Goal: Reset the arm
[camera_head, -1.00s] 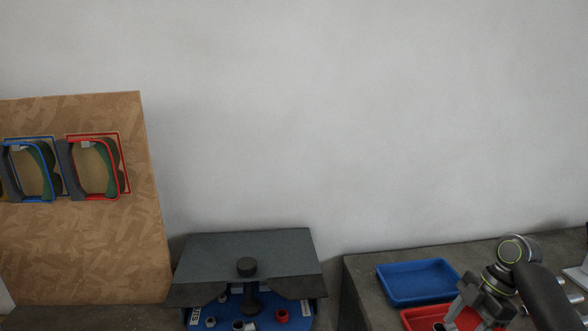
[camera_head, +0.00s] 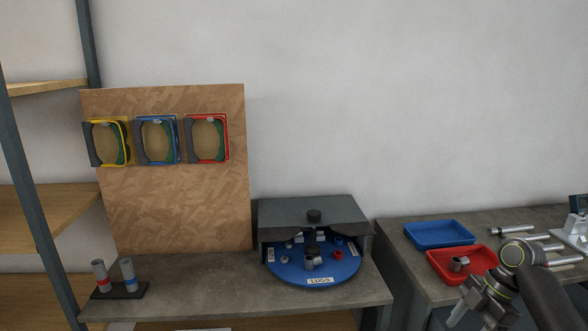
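My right arm comes in at the lower right of the head view. Its gripper (camera_head: 462,312) points down and left, in front of the right bench and below the red tray (camera_head: 436,265). Its fingertips are small and partly cut by the lower edge, so its opening cannot be told. A small grey metal part (camera_head: 459,264) lies in the red tray, apart from the gripper. My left arm and gripper are not in view.
A blue round turntable (camera_head: 322,278) with small parts sits under a grey cover (camera_head: 314,213). A blue tray (camera_head: 440,234) is on the right bench. A board (camera_head: 180,205) holds yellow, blue and red frames. Shelving (camera_head: 45,215) stands left. Two cylinders stand on a black base (camera_head: 120,292).

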